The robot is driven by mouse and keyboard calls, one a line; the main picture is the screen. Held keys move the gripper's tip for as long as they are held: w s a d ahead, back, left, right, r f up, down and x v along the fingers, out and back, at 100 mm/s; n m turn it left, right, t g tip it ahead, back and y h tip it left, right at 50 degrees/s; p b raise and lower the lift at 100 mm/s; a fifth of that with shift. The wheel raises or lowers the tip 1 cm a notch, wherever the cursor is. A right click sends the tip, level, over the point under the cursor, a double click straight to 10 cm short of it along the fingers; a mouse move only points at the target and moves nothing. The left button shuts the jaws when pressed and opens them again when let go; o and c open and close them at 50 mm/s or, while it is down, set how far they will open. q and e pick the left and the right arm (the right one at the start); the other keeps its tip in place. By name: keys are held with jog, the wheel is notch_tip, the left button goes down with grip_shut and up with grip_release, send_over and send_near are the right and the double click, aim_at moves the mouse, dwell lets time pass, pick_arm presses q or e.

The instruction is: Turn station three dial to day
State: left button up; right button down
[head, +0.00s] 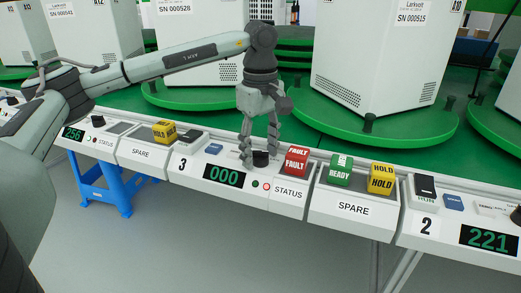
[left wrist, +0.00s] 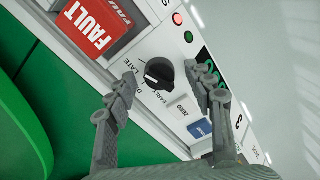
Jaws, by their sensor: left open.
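The station three dial (head: 261,159) is a black round knob on the panel marked 3, beside a green 000 display (head: 223,176). In the left wrist view, the dial (left wrist: 160,74) has a white pointer line on its lower-left side. LATE and EARLY print shows near it, and another label is partly hidden by a finger. I cannot tell which label the pointer marks. My left gripper (head: 259,153) is open over the dial, pointing down. In the left wrist view, the left gripper's fingers (left wrist: 168,92) stand on either side of the dial, apart from it. My right gripper is out of view.
A red FAULT block (head: 296,162) stands right of the dial, with green READY (head: 340,170) and yellow HOLD (head: 382,178) blocks beyond. A blue button (head: 214,149) lies to the left. Green turntables (head: 405,125) with white cabinets are behind the panel.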

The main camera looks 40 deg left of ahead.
pick_arm(q)
jog(key=c, duration=1.2)
jog(key=shift+o, duration=0.2)
